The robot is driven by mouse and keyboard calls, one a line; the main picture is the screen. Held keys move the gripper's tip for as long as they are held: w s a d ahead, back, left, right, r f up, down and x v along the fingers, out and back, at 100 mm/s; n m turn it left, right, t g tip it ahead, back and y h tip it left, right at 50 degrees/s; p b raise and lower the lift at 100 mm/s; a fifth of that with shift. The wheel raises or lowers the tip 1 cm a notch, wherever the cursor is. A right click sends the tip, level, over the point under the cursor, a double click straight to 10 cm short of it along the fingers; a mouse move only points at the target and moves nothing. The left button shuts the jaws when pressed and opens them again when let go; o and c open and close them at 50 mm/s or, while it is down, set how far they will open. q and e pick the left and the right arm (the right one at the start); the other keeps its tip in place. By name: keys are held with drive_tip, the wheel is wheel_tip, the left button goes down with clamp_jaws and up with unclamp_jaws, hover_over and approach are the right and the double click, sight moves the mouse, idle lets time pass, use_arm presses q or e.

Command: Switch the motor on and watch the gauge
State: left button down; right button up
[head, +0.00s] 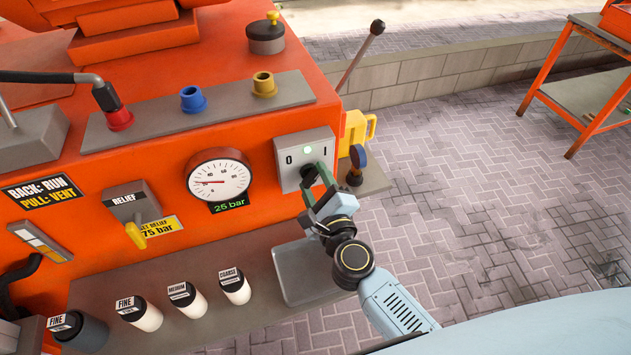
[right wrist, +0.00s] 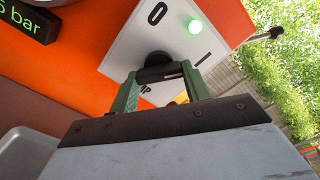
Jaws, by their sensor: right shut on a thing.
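The motor switch (head: 305,157) is a grey box marked 0 and I on the orange machine's front. Its green lamp is lit, and it glows in the right wrist view (right wrist: 195,26) too. My right gripper (head: 313,185) is shut on the black switch knob (right wrist: 158,72), with its green fingers on either side. The knob's pointer is partly hidden by the fingers. The round white gauge (head: 219,181) is left of the switch, its red needle on the left side of the dial. The green display (head: 229,204) under it reads 25 bar. My left gripper is not in view.
A relief lever (head: 131,203) with a yellow handle is left of the gauge, near a 75 bar label. Several labelled filter cylinders (head: 185,299) and a grey tray (head: 305,272) are on the ledge below. An orange-framed table (head: 590,95) stands at the right on open paving.

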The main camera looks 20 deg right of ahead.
drive_tip(key=o, duration=1)
drive_tip(key=shift+c, duration=0.2)
drive_tip(key=s+b, duration=0.2)
drive_tip(key=s, duration=1.1)
drive_tip(key=shift+s+d+b, duration=0.2)
drive_tip(key=shift+b, duration=0.1)
